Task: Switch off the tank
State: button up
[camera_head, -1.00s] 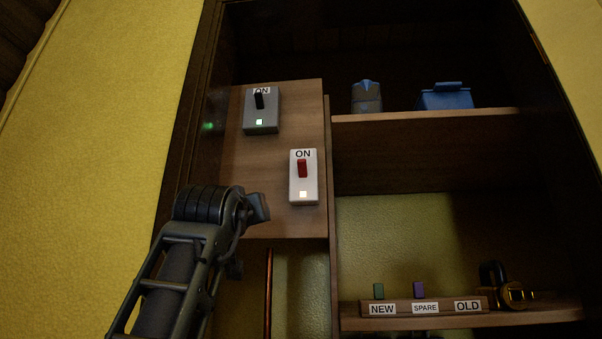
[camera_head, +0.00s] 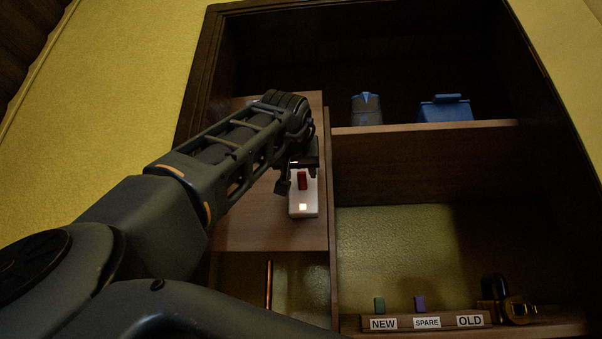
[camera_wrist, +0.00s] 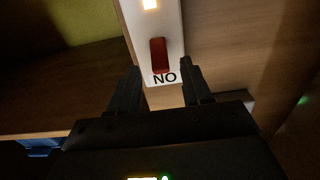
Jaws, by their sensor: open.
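A white switch box (camera_head: 303,196) with a red lever (camera_head: 302,181) is mounted on the wooden panel, its small light lit. In the wrist view the box (camera_wrist: 173,29) appears upside down, with the red lever (camera_wrist: 159,55) beside the label "ON". My gripper (camera_head: 300,178) is at the upper part of this box and hides its label in the head view. In the wrist view my gripper (camera_wrist: 162,82) is open, its two fingers on either side of the label end of the box, with the lever just beyond the tips. Contact cannot be told. The grey switch box is hidden behind my arm.
A shelf on the right holds a grey-blue container (camera_head: 367,108) and a blue box (camera_head: 446,108). Below, a wooden rack (camera_head: 401,323) labelled NEW, SPARE and OLD holds a green and a purple piece. A black-and-gold object (camera_head: 509,304) stands beside it.

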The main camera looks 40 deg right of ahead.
aim_at(302, 181)
jog(key=shift+x, duration=1.4)
jog(key=shift+c, duration=0.3)
grip_shut()
